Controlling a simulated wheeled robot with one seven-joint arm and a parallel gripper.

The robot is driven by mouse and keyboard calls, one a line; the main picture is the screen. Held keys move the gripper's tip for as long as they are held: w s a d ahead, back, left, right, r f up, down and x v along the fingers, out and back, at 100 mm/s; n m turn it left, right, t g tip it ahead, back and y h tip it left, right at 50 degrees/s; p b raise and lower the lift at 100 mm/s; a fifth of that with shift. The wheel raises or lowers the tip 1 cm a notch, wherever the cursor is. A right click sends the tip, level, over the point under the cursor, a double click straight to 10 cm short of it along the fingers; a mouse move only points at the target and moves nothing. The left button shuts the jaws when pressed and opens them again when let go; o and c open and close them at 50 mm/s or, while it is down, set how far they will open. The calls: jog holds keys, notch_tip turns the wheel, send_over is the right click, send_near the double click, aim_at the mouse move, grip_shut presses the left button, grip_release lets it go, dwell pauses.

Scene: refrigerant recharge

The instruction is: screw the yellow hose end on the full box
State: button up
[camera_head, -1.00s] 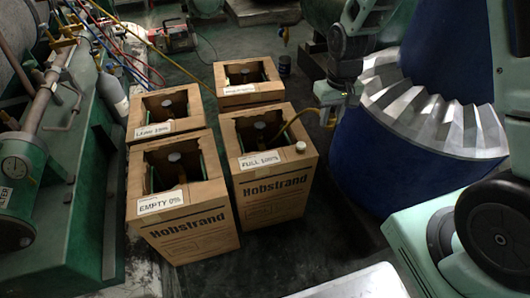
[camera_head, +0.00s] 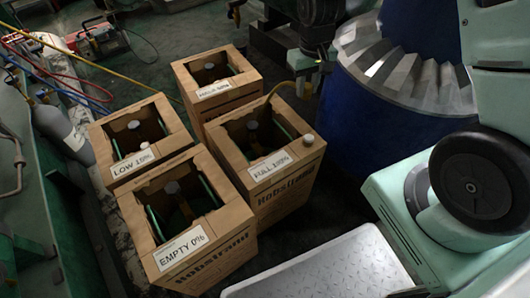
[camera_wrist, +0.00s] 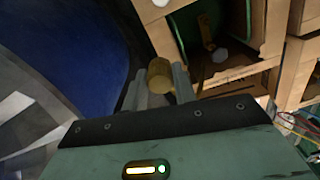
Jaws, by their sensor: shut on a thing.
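The full box (camera_head: 285,187) is a brown carton labelled FULL 100%, with an open top and a valve knob (camera_head: 252,126) inside. A round white cap (camera_head: 308,140) sits at its right top corner. In the wrist view my gripper (camera_wrist: 158,84) is shut on the brass-yellow hose end (camera_wrist: 160,75). The box opening and knob (camera_wrist: 220,55) show at upper right there.
The EMPTY 0% box (camera_head: 205,225), LOW box (camera_head: 127,145) and another labelled box (camera_head: 215,82) stand close around the full box. A blue drum-like machine (camera_head: 355,125) with a ridged metal rim is on the right. Dark floor lies between it and the boxes.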

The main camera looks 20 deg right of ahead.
aim_at(265, 150)
dwell(0.3)
jog(key=a+f+n+b, duration=0.2)
jog(key=a+f+b, duration=0.1)
jog(key=a+f, duration=0.1)
jog(key=a+f+n+b, duration=0.2)
jog(key=a+f+b, duration=0.1)
jog(key=f, duration=0.4)
jog(key=a+f+n+b, duration=0.1)
jog(key=a+f+b, duration=0.3)
jog(key=a+f, duration=0.1)
jog(key=shift+s+f+n, duration=0.15)
jog(key=shift+f+n, duration=0.25)
jog(key=shift+f, duration=0.35)
jog(key=shift+r, duration=0.25)
jog(key=shift+p, duration=1.15)
jog(key=shift+f+b, duration=0.55)
jog(key=shift+f, duration=0.5)
dwell(0.6)
